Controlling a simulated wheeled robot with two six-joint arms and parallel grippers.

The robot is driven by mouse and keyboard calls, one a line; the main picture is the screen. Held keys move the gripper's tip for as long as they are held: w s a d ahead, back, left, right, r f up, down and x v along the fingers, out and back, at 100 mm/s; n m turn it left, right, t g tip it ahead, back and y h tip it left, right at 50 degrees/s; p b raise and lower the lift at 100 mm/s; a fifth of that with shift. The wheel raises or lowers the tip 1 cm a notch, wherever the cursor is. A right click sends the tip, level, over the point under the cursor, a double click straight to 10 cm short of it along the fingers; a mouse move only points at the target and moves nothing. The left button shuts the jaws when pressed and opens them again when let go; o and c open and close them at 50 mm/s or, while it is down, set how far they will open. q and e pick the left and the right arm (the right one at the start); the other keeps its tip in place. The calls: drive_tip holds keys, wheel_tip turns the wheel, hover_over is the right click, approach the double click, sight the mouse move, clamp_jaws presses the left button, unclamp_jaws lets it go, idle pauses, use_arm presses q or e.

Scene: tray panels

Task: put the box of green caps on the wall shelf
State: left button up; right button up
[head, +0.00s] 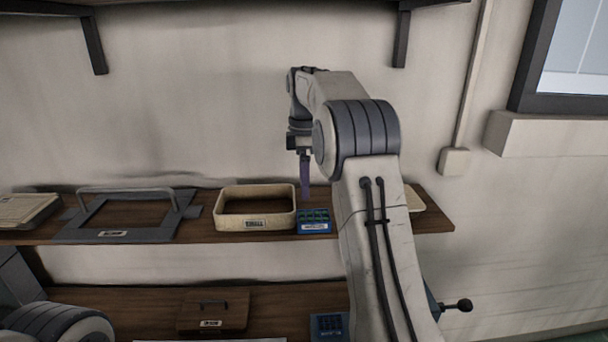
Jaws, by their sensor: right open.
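A small blue box with green caps in its top and a pale label on its front (314,228) sits on the middle wooden shelf (430,222), right of a cream tray. My right gripper (305,194) points down just above and behind the box, its purple finger part seen edge-on. It is open and appears empty, apart from the box. My right arm hides part of the shelf to the right of the box. My left arm shows only at the bottom left; its gripper is out of view.
The cream rimmed tray (257,224), a grey handled frame (120,236) and a pale tray (28,211) stand on the middle shelf. Below are a brown lidded box (212,312) and another blue box (327,327). A bracketed shelf (250,4) runs overhead.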

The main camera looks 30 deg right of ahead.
drive_tip(key=s+a+m, duration=0.1)
drive_tip(key=s+a, duration=0.4)
drive_tip(key=a, duration=0.6)
drive_tip(key=s+a+m, duration=0.1)
drive_tip(key=s+a, duration=0.4)
drive_tip(key=a, duration=0.7)
drive_tip(key=s+a+f+m, duration=0.1)
drive_tip(key=s+a+f, duration=0.2)
drive_tip(key=s, duration=0.9)
drive_tip(key=s+a+f+m+y, duration=0.1)
drive_tip(key=s+a+f+m, duration=0.1)
drive_tip(key=s+f, duration=0.5)
drive_tip(key=s+a, duration=0.1)
drive_tip(key=s, duration=0.3)
drive_tip(key=shift+s+f, duration=0.2)
drive_tip(key=shift+s, duration=0.2)
drive_tip(key=shift+f, duration=0.15)
